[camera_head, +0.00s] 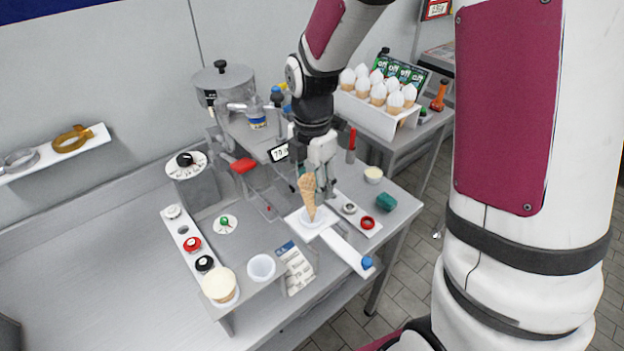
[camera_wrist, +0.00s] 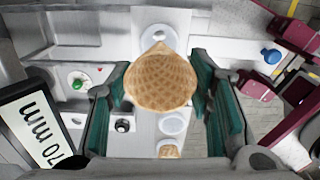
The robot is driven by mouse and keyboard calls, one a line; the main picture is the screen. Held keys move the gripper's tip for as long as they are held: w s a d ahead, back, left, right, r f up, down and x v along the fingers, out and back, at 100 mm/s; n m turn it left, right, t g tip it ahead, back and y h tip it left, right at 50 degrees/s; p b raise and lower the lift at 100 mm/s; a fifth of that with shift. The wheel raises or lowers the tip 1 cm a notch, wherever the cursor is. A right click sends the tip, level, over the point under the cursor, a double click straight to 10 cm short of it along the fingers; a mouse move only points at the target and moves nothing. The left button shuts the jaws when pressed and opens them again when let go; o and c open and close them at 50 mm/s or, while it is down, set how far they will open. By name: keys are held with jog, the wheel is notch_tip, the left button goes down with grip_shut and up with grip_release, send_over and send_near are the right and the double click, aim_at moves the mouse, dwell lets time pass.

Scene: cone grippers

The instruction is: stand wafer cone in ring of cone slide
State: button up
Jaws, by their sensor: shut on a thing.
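The tan wafer cone (camera_head: 308,190) is held by my gripper (camera_head: 314,166), tip down and close to upright. In the wrist view the cone (camera_wrist: 160,82) sits between the green finger pads of my gripper (camera_wrist: 160,98), which is shut on it. The white cone slide (camera_head: 346,250) has a plate with a ring (camera_head: 304,220) directly below the cone. In the wrist view the ring (camera_wrist: 158,36) shows just past the cone's tip. The tip looks at or just above the ring; I cannot tell whether it is inside it.
A blue knob (camera_head: 367,262) ends the slide. A white cup (camera_head: 261,267) and a cream-topped tub (camera_head: 219,286) stand to the left. A box of white-topped cones (camera_head: 378,122) stands behind. The counter's left part is clear.

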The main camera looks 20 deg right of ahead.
jog(key=shift+f+b, duration=0.6)
jog(key=shift+f, duration=2.4)
jog(key=shift+f+b, duration=0.35)
jog(key=shift+f, duration=0.3)
jog(key=o, duration=0.8)
notch_tip(320, 180, up, 12)
jog(key=shift+f, duration=0.1)
